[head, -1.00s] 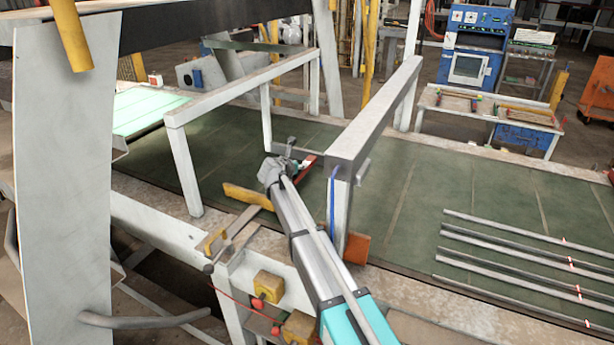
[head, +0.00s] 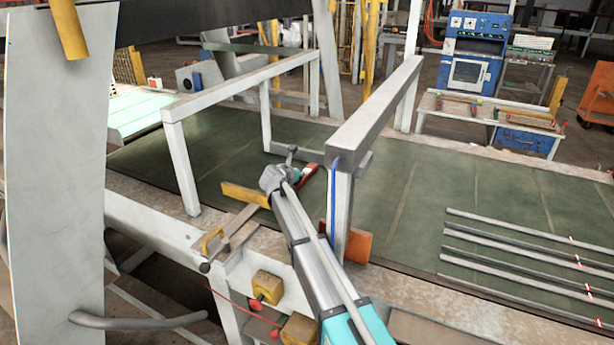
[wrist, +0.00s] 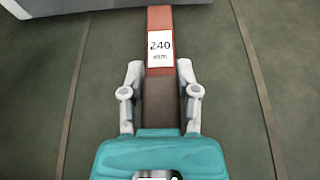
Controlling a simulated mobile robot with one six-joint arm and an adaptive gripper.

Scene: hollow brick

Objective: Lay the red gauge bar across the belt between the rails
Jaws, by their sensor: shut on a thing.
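The red gauge bar (head: 309,175) shows just beyond my gripper (head: 282,172) in the head view, over the green belt (head: 400,190) and close to the right white frame. Whether the bar touches the belt, I cannot tell. Part of it is hidden by the gripper and arm.
White frames stand over the belt at left (head: 225,92) and right (head: 375,110), the right one very near the gripper. Several metal bars (head: 520,240) lie on the belt at right. A yellow block (head: 245,195) and an orange plate (head: 358,247) are near my arm.

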